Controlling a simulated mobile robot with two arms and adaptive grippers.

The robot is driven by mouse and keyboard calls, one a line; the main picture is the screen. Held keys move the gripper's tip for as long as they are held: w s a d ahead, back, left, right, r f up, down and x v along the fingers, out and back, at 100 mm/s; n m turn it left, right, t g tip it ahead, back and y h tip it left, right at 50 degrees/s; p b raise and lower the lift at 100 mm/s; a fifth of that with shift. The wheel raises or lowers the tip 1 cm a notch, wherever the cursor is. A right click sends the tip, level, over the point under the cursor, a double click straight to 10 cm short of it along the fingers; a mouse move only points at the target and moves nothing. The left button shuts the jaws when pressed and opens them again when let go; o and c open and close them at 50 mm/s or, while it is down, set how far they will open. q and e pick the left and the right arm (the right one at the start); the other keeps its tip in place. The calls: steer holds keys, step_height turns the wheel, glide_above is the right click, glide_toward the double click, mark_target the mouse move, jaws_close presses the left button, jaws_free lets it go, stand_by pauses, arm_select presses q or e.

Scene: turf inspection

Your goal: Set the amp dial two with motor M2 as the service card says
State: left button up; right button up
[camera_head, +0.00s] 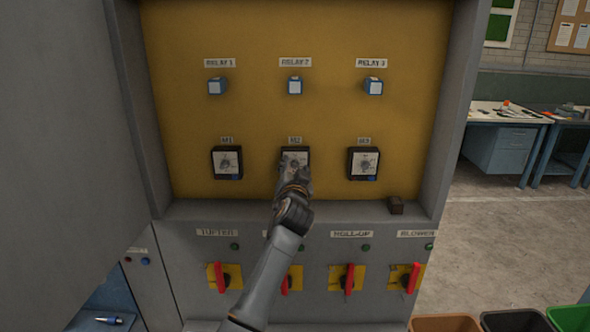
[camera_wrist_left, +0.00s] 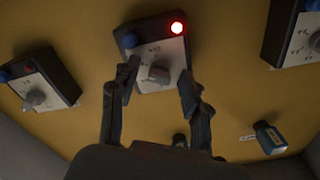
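Amp dial two (camera_head: 295,155) is the middle of three dark-framed dials with pale faces on the yellow panel; my left gripper (camera_head: 293,166) partly covers it in the head view. In the left wrist view, amp dial two (camera_wrist_left: 172,48) has a grey knob (camera_wrist_left: 158,74), a glowing red lamp (camera_wrist_left: 177,27) and a blue button (camera_wrist_left: 129,40). My left gripper (camera_wrist_left: 158,84) is open there, one finger on each side of the knob; contact cannot be told. The dial's marks are too small to read. I make out no service card. My right gripper is out of view.
The left dial (camera_head: 227,162) and right dial (camera_head: 364,163) flank it. Blue-and-white relays (camera_head: 295,86) sit above. Red-handled switches (camera_head: 348,279) line the lower panel. Bins (camera_head: 515,322) and a workbench (camera_head: 505,115) stand right.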

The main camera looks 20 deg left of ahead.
arm_select(q)
steer(key=shift+s+d, duration=0.1)
steer(key=shift+s, duration=0.1)
steer(key=v, duration=1.1)
steer(key=shift+s, duration=0.3)
